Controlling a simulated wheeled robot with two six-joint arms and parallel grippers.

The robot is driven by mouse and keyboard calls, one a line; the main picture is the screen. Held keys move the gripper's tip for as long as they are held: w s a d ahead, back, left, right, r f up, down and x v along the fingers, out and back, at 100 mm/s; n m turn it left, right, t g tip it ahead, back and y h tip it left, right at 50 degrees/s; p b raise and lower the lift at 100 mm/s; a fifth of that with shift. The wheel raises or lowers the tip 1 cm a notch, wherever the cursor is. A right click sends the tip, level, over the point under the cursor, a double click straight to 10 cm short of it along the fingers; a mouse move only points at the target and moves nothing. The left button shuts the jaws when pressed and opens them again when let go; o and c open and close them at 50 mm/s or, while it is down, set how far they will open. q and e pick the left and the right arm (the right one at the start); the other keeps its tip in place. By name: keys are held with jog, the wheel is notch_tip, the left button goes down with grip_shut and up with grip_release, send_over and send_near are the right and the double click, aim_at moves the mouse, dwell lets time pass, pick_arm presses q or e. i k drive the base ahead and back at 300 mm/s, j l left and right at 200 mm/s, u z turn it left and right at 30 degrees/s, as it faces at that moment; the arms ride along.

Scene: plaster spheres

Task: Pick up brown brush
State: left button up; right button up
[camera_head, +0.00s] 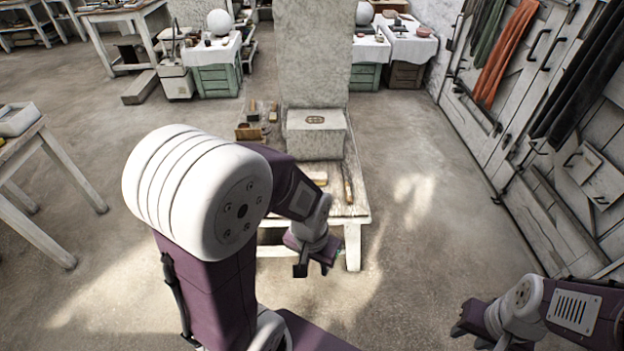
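A low white table (358,211) stands ahead with a pale block on it. A long thin brown tool (347,184), perhaps the brown brush, lies near its right edge; it is too small to be sure. Small brown tools (252,110) lie at the far left of the tabletop, and one of them may be a brush instead. My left gripper (312,262) hangs in front of the table's near edge, apart from the tools, with nothing seen in it. My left arm hides part of the tabletop. My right gripper (476,332) is low at the lower right, away from the table. Neither finger gap shows clearly.
The pale block (315,133) and a tall slab (314,55) stand at the table's middle and back. A wooden box (249,132) is at its left. Another table (40,140) stands at the left, cabinets (535,100) at the right. The floor right of the table is clear.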

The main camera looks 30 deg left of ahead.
aim_at(320, 178)
jog(key=u, duration=1.15)
